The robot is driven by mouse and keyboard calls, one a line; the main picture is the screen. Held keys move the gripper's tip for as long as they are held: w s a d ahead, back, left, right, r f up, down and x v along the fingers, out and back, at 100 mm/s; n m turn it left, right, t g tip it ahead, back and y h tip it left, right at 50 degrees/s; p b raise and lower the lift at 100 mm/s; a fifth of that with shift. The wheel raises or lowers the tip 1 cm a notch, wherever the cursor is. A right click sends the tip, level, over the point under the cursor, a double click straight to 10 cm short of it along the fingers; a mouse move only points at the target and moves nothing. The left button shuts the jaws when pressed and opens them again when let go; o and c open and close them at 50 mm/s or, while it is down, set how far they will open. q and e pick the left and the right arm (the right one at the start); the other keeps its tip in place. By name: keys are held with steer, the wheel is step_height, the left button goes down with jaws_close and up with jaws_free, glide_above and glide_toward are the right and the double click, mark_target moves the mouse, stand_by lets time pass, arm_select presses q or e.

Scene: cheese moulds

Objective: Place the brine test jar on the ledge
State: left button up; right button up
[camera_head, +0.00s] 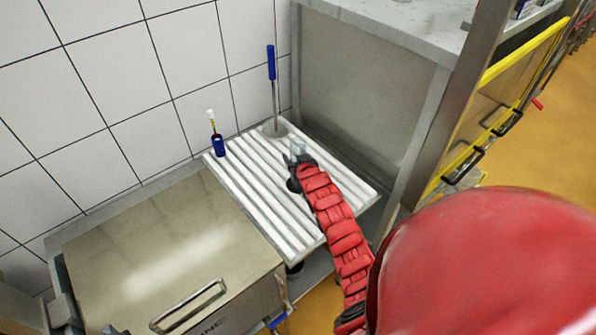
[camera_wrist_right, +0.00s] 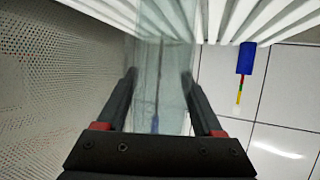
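The brine test jar (camera_head: 297,147) is a clear glass vessel at the far right part of a white ribbed board (camera_head: 262,205). My right gripper (camera_head: 293,163) reaches over the board from the lower right. In the right wrist view the jar (camera_wrist_right: 160,75) fills the space between the two black fingers of the gripper (camera_wrist_right: 159,78), which appear to touch its sides. The jar is upright or nearly so. I cannot tell whether its base touches the board. My left gripper is not in view.
A blue holder (camera_head: 218,145) with a thin stick stands at the board's back left. A blue-handled tool (camera_head: 272,75) stands behind the jar. A steel lidded box (camera_head: 165,250) lies left of the board. A steel counter (camera_head: 370,90) with a perforated side wall rises at right.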

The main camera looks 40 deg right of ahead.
steer(key=c, duration=1)
steer(key=shift+r, duration=0.1)
